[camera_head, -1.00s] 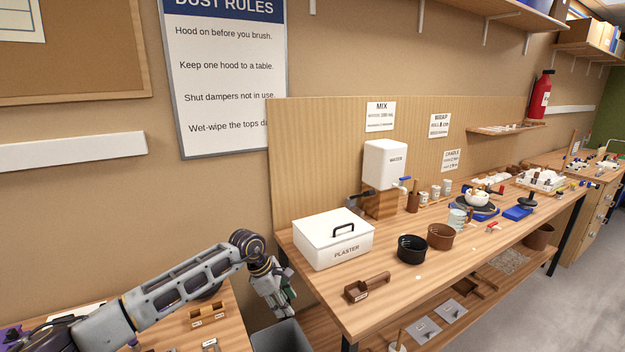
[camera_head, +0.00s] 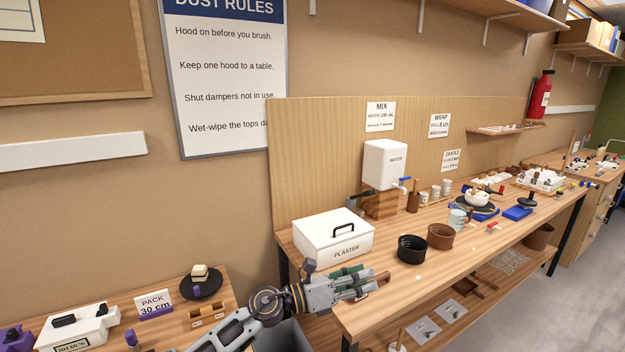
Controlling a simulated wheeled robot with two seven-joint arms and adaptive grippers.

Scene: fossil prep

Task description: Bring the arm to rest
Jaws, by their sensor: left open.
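My left arm comes in from the bottom and reaches to the right. Its gripper (camera_head: 374,284) is open, over the front left corner of the wooden workbench (camera_head: 410,287), in front of the white plaster box (camera_head: 319,245). My right gripper is not in view.
A black bowl (camera_head: 411,250) and a brown bowl (camera_head: 440,237) stand right of the gripper. A white water tank (camera_head: 386,164) stands behind. A lower side table (camera_head: 226,283) at left holds a PACK sign (camera_head: 154,303) and a dark disc (camera_head: 201,286). A grey bin is partly hidden below my arm.

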